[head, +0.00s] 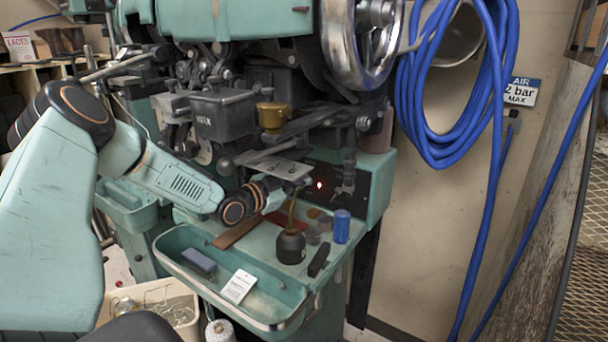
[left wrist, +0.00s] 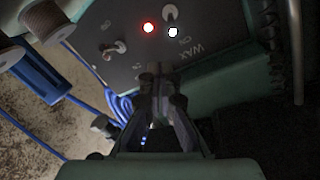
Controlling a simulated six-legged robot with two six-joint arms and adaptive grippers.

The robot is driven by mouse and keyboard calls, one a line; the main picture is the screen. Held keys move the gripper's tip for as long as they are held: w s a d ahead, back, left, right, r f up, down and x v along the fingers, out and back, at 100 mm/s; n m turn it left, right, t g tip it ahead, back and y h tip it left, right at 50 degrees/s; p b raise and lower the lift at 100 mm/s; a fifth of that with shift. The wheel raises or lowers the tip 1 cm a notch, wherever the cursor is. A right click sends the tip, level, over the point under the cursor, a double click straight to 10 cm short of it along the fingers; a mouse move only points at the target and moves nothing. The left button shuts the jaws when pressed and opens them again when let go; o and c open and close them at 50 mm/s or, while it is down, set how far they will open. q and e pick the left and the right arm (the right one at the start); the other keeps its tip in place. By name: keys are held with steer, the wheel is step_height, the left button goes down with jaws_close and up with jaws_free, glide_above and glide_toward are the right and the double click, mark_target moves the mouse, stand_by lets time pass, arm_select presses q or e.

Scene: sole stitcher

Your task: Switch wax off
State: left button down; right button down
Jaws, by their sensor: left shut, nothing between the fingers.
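The dark control panel (head: 372,190) is on the green machine at centre right; in the left wrist view the panel (left wrist: 90,70) fills the upper part. The WAX lettering (left wrist: 187,52) shows there rotated. A toggle switch (left wrist: 170,14) is at the top, with a bright white spot (left wrist: 172,32) just below it. A second toggle switch (left wrist: 113,50) is to the left. A red lamp (left wrist: 148,28) glows between them, also in the head view (head: 319,184). My left gripper (left wrist: 163,88) is shut and empty in front of the panel; contact cannot be told. My right gripper is not in view.
A black oil can (head: 290,245) and a blue spool (head: 341,226) stand on the machine's shelf below my left gripper. A tray (head: 185,262) holds a block and a tag. Blue hose (head: 420,120) hangs at right. The handwheel (head: 350,45) is above.

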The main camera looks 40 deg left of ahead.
arm_select(q)
steer(key=s+f+p, duration=0.1)
steer(key=s+p, duration=0.4)
steer(key=s, duration=0.2)
steer(key=shift+s+a+f, duration=0.15)
steer(key=shift+a+f, duration=0.1)
steer(key=shift+f, duration=0.1)
steer(key=shift+f, duration=0.1)
